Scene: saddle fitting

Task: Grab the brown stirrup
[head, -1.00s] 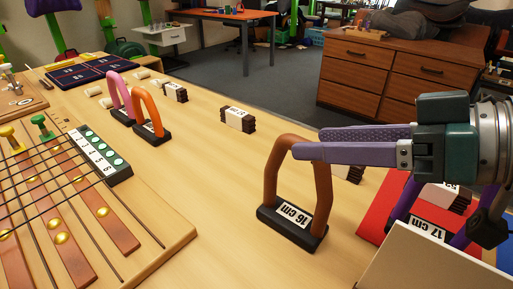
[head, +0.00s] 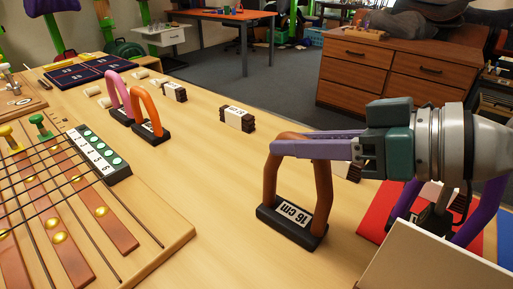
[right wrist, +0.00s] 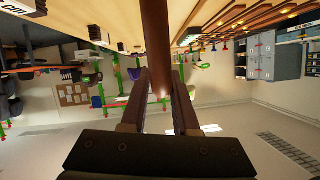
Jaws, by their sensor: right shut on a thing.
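The brown stirrup (head: 323,190) is an upright arch on a dark base labelled 16 cm, standing on the wooden table. My right gripper (head: 288,146) reaches in from the right and is shut on the top of the brown arch. In the right wrist view, the brown stirrup (right wrist: 154,45) runs from the top of the picture down between the two fingers (right wrist: 160,92). My left gripper is not in view.
An orange stirrup (head: 147,112) and a pink stirrup (head: 113,88) stand at the far left. A purple stirrup (head: 485,212) stands on a red mat (head: 377,212) at the right. A pale panel (head: 425,262) is at the lower right. A strung wooden board (head: 160,222) lies at left.

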